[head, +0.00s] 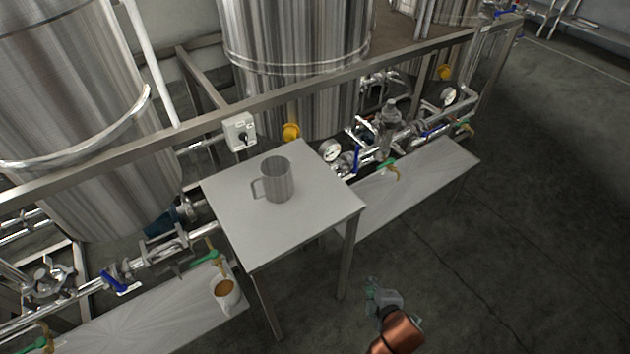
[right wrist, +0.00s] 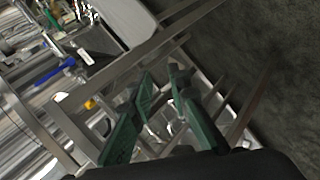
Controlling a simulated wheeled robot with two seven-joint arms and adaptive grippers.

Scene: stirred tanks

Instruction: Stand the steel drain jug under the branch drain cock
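The steel jug (head: 279,182) stands upright on the small grey table (head: 255,235), its handle toward the left. Several drain cocks show along the pipework: one with a green handle (head: 388,166) above the right-hand low shelf, another green-handled one (head: 204,258) above the left-hand low shelf. I cannot tell which is the branch drain cock. My left gripper is out of view.
A white mug of brown liquid (head: 226,296) stands on the left low shelf (head: 150,318). The right low shelf (head: 405,196) looks mostly bare. A rail (head: 330,77), gauges, valves and tanks line the back. Open floor (head: 520,220) lies at right.

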